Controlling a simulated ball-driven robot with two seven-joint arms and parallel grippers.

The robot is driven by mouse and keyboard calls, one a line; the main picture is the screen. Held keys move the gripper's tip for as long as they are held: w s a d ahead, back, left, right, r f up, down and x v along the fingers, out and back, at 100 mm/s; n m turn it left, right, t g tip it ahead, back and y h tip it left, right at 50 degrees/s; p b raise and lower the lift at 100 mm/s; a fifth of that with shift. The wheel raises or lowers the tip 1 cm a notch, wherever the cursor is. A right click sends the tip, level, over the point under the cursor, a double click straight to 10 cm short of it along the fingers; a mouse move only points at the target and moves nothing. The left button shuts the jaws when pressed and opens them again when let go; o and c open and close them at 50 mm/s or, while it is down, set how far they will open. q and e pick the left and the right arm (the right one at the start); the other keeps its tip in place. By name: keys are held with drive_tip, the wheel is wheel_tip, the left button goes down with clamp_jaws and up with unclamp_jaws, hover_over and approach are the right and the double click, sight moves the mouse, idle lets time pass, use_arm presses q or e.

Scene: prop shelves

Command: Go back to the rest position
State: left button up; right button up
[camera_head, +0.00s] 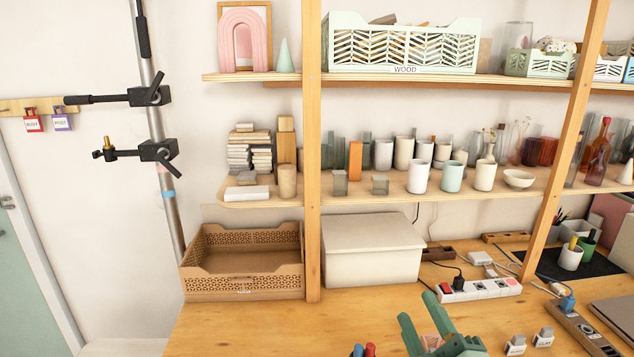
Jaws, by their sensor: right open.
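My right gripper (418,309), green, shows at the bottom of the head view, over the front part of the wooden table (250,327). Its two fingers point up and to the left and stand apart, so it is open. A small pinkish patch shows low between the fingers; I cannot tell what it is. No object is visibly gripped at the fingertips. My left gripper is not in view.
A power strip (480,290) with cables lies right of my gripper. A brown crate (245,292) and a white box (372,255) stand at the back. Blue and red tips (370,350) show left of the gripper. Shelves with cups (418,176) hang above. The table's left front is clear.

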drive_tip(key=s+d+f+m+g+h, duration=0.4)
drive_tip(key=s+d+f+g, duration=0.3)
drive_tip(key=s+f, duration=0.3)
drive_tip(key=s+d+f+m+g+h, duration=0.35)
drive_tip(key=s+d+f+g, duration=0.25)
drive_tip(key=s+d+f, duration=0.4)
drive_tip(key=s+a+f+g+y+b, duration=0.1)
drive_tip(key=s+a+f+g+b, duration=0.2)
drive_tip(key=f, duration=1.4)
drive_tip(key=a+f+g+y+b, duration=0.15)
drive_tip(key=a+f, duration=0.25)
drive_tip(key=f, duration=1.2)
use_arm(q)
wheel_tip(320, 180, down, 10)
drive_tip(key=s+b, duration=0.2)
drive_tip(key=b, duration=0.3)
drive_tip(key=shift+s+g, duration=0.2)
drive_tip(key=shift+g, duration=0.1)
use_arm(e)
drive_tip(key=s+f+m+g+y, duration=0.1)
drive_tip(key=s+f+m+g, duration=0.1)
drive_tip(key=s+f, duration=1.7)
drive_tip(key=s+m, duration=0.1)
drive_tip(key=s, duration=0.1)
drive_tip(key=shift+s+f, duration=0.3)
drive_tip(key=shift+s, duration=0.05)
